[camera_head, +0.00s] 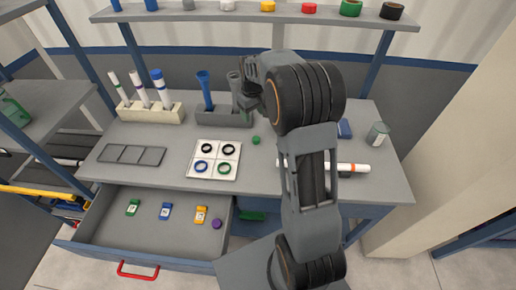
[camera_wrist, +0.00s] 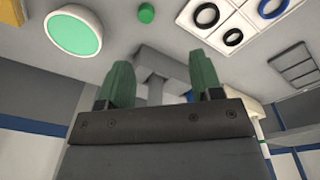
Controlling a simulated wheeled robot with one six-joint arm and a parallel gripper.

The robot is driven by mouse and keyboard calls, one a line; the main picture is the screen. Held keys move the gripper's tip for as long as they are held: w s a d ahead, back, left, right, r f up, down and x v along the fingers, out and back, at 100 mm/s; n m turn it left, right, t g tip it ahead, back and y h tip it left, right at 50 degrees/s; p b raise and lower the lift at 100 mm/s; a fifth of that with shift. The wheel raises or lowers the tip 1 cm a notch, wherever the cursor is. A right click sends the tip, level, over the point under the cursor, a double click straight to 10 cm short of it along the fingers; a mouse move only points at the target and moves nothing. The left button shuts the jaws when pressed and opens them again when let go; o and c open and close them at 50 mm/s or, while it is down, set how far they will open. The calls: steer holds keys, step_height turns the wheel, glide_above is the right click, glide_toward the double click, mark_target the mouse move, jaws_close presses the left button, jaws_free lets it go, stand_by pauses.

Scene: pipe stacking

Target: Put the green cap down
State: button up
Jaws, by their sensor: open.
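A small green cap (camera_head: 255,140) rests on the bench top, just right of the white ring board. In the wrist view the green cap (camera_wrist: 146,13) shows near the top edge, apart from the fingers. My gripper (camera_head: 250,85) is above the back of the bench, by the grey rack, and partly hidden by my arm. In the wrist view my gripper's green fingers (camera_wrist: 165,85) are spread with nothing held between them.
A grey rack (camera_head: 222,117) holds a blue and a grey tube. A beige rack (camera_head: 150,113) holds several tubes. The white board (camera_head: 191,176) carries coloured rings. A white-and-orange pipe (camera_head: 350,168) lies right. The open drawer (camera_head: 150,240) holds small items. A pale green disc (camera_wrist: 75,35) is unidentified.

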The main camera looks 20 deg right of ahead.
steer(key=s+a+r+t, duration=0.1)
steer(key=s+a+r, duration=0.1)
steer(key=s, duration=0.5)
steer(key=s+a+r+m+t, duration=0.1)
steer(key=s+a+r, duration=0.1)
steer(key=s, duration=0.6)
steer(key=s+a+r+m+t, duration=0.1)
steer(key=s+a, duration=0.3)
steer(key=s, duration=0.4)
steer(key=shift+s+a+r, duration=0.2)
steer(key=shift+a+r, duration=0.15)
steer(key=shift+r, duration=0.55)
steer(key=shift+c, duration=0.4)
